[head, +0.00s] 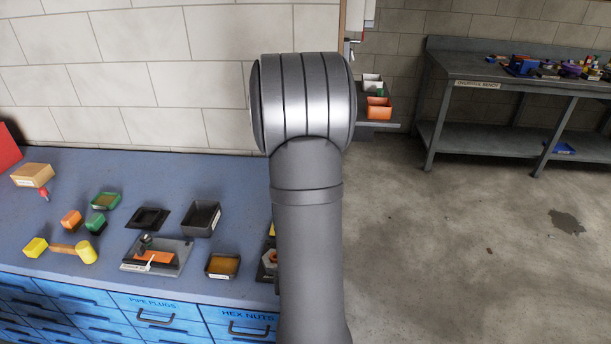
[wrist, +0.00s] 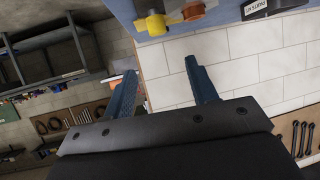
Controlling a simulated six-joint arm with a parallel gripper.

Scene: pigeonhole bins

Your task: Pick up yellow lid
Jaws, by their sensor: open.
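No yellow lid can be made out for certain. In the head view a yellow sliver (head: 272,229) shows beside my arm, which hides the rest of it. A yellow piece (wrist: 152,24) and an orange piece (wrist: 193,11) show at the top of that view.
The blue bench (head: 170,178) holds a dark bin (head: 202,217), a small tray with amber contents (head: 222,265), a grey fixture tray (head: 133,263), green and orange bins, and a cardboard box (head: 33,175). A grey workbench (head: 470,72) stands far right.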

